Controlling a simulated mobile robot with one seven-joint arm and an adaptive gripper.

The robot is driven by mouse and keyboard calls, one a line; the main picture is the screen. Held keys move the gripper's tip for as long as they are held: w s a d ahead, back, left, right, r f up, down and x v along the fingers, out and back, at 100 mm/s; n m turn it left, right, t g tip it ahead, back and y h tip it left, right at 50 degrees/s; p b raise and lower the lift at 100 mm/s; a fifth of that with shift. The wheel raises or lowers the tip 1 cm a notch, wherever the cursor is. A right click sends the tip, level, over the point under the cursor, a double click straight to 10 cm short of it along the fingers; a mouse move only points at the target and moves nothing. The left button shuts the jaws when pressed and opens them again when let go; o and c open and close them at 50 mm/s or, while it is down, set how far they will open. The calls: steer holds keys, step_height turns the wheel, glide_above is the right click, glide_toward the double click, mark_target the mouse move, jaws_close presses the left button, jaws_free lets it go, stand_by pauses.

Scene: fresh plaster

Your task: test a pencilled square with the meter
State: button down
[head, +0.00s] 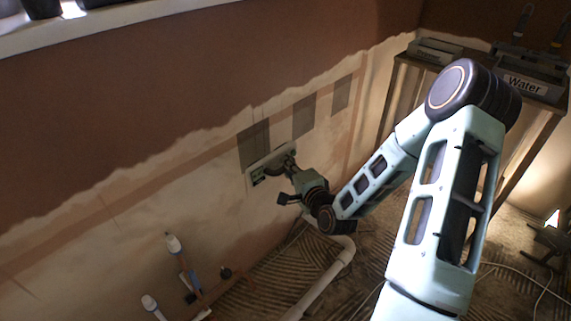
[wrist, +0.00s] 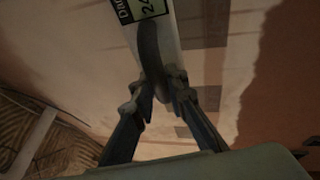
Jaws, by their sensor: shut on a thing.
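My gripper (head: 290,160) is shut on the meter (head: 268,166), a pale flat body with a dark grip, in front of the wall. In the wrist view my gripper (wrist: 157,85) pinches the dark grip, and the meter (wrist: 178,30) shows a greenish display, partly cut off, reading "24". Three dark grey squares lie in a row on the wall: the left one (head: 254,143), the middle one (head: 304,115) and the right one (head: 341,94). The meter is at the lower edge of the left square. I cannot tell whether it touches the wall.
A bench (head: 485,70) at the back right bears a bin labelled "Water" (head: 525,86) and another labelled tray (head: 436,52). A white pipe (head: 322,280) runs along the ridged floor below my gripper. Pipe fittings (head: 173,244) stand at the lower left. A sill (head: 110,16) juts out top left.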

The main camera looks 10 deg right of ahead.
steer(key=s+d+r+n+g+h+p, duration=0.1)
steer(key=s+d+r+g+p, duration=0.1)
steer(key=p, duration=1)
steer(key=shift+s+d+r+g+h, duration=0.25)
steer(key=shift+s+r+g+h, duration=0.15)
steer(key=shift+s+r+g, duration=0.65)
